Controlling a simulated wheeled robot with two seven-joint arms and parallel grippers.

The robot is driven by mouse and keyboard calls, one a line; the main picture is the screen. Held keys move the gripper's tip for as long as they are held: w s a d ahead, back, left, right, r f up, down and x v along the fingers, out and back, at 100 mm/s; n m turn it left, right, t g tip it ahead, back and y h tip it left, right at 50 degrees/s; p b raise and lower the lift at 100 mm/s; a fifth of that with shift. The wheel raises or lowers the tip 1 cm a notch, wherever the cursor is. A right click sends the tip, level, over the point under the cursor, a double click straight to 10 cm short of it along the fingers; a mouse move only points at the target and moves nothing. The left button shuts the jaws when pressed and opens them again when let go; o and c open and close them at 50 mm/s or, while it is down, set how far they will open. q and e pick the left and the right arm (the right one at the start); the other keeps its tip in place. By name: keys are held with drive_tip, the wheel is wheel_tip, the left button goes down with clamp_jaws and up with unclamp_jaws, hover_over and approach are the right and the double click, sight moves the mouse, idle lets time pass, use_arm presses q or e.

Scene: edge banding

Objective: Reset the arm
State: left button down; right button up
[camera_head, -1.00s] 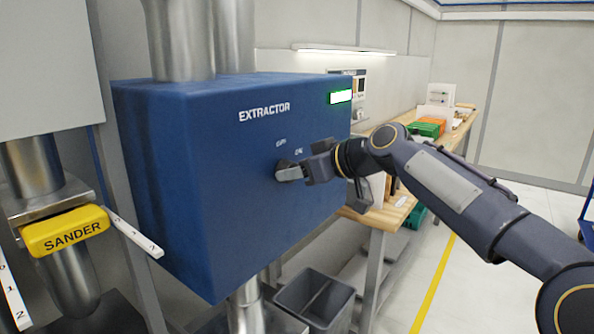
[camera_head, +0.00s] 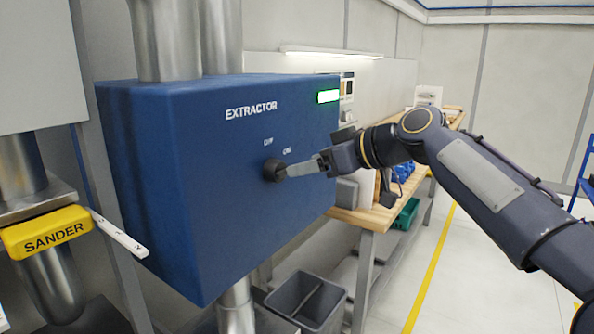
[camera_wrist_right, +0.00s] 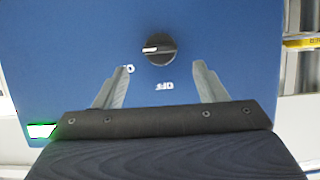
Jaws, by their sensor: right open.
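The blue extractor box (camera_head: 215,215) hangs at the centre left with a dark round knob (camera_head: 273,170) on its front, below OFF and ON marks. My right gripper (camera_head: 292,170) is just in front of the knob, its arm coming in from the right. In the right wrist view, the two fingers (camera_wrist_right: 158,82) are spread apart with nothing between them. The knob (camera_wrist_right: 158,49) is clear of the fingertips there, its pale mark toward the left. A lit green-white display (camera_head: 328,96) is at the box's upper right. My left gripper is not in view.
A yellow SANDER label (camera_head: 46,232) is on the pipework at left, with a white handle-like strip (camera_head: 118,233) near it. A wooden bench (camera_head: 372,217) stands behind my right arm. A grey bin (camera_head: 307,300) sits below. Open floor is at right.

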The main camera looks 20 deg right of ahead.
drive_tip(key=shift+s+d+r, duration=0.15)
drive_tip(key=shift+s+d, duration=0.1)
drive_tip(key=shift+s, duration=0.05)
drive_tip(key=s+a+f+m+g+h+p, duration=0.1)
drive_tip(key=s+f+m, duration=0.8)
drive_tip(key=s+f, duration=1.9)
drive_tip(key=s+g+h+p, duration=0.1)
drive_tip(key=g+h+p, duration=0.1)
drive_tip(key=g+h, duration=0.1)
drive_tip(key=shift+s+f+g, duration=0.25)
drive_tip(key=shift+s+g, duration=0.1)
drive_tip(key=shift+g, duration=0.05)
